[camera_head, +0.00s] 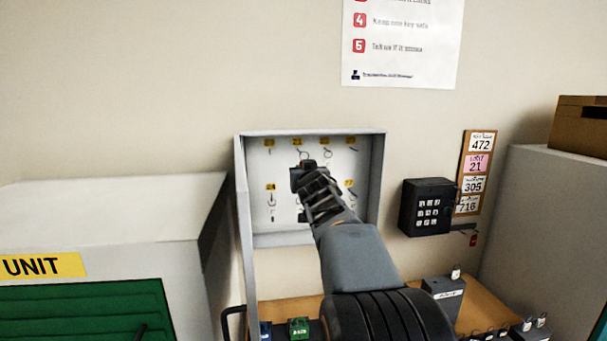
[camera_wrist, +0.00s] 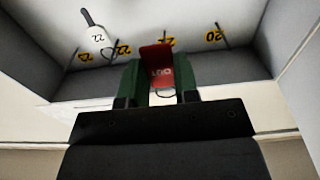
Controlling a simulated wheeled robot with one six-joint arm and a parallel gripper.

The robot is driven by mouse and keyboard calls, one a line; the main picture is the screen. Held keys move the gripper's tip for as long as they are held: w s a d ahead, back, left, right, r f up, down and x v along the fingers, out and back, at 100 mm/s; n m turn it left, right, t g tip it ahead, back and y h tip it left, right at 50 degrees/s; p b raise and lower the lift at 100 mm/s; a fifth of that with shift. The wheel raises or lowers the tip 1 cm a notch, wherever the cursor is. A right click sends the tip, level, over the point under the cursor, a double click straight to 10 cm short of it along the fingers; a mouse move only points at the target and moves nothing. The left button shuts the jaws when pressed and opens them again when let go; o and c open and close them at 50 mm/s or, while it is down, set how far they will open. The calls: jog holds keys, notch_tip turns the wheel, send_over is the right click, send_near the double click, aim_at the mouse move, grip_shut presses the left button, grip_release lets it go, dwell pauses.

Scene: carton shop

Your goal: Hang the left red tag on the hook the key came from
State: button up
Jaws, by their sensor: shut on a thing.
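My gripper (camera_head: 302,178) is raised in front of the open key cabinet (camera_head: 240,190). In the wrist view its green fingers (camera_wrist: 160,88) are shut on a red tag (camera_wrist: 157,58) with upside-down lettering that looks like OUT. A bit of red (camera_head: 309,163) shows at the gripper in the head view. Beyond the tag are yellow-labelled hooks, one marked 20 (camera_wrist: 213,36) and one marked 22 (camera_wrist: 123,48). A white key fob (camera_wrist: 97,38) hangs near the labels at the left of the wrist view. The arm hides part of the lower row. I cannot tell whether the tag touches a hook.
A black keypad box (camera_head: 427,207) is on the wall to the right, with a small red item (camera_head: 473,240) below the number board (camera_head: 464,185). A wooden counter (camera_head: 400,295) lies below, holding several small items. A grey cabinet stands at each side.

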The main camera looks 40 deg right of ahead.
jog(key=shift+f+x, duration=0.2)
jog(key=shift+x, duration=1.05)
jog(key=shift+f+x, duration=0.2)
jog(key=shift+x, duration=1.1)
jog(key=shift+f+x, duration=0.2)
jog(key=shift+x, duration=1.05)
jog(key=shift+w, duration=0.1)
jog(key=o, duration=0.8)
